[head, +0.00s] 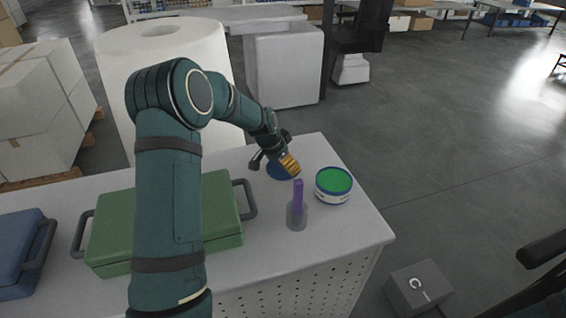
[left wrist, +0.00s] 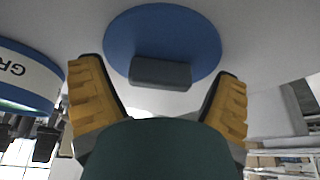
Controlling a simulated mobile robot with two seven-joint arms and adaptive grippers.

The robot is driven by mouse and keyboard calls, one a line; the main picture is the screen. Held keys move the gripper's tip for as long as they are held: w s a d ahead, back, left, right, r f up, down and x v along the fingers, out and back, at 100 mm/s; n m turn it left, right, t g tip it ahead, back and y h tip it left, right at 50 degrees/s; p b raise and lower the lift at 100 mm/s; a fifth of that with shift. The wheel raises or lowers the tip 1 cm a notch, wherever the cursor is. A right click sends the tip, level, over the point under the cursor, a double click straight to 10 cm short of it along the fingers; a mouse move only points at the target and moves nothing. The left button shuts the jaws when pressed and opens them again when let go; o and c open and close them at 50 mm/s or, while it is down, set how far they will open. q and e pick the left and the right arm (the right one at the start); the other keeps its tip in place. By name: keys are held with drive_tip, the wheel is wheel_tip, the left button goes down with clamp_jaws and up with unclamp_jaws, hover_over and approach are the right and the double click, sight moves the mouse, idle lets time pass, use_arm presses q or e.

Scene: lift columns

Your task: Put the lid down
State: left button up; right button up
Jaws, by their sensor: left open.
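The lid is a blue disc (head: 274,174) with a dark block handle, lying flat on the white table near its far edge. In the left wrist view the lid (left wrist: 205,42) fills the top middle, its handle (left wrist: 160,73) facing the camera. My left gripper (head: 284,160) is above the lid. In the left wrist view the left gripper (left wrist: 157,72) is open, its yellow-padded fingers to either side of the handle and apart from it. A round tin (head: 333,196) with a green top face stands just right of the lid.
A green case (head: 222,215) and a blue case (head: 20,250) lie to the left. A big white roll (head: 120,70) stands behind the table. The table's right end is bare.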

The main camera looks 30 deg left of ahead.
use_arm(q)
drive_tip(key=shift+r, duration=0.15)
drive_tip(key=shift+r, duration=0.3)
drive_tip(key=p+v, duration=0.2)
drive_tip(key=v, duration=0.9)
drive_tip(key=shift+r, duration=0.2)
drive_tip(key=shift+s, duration=0.15)
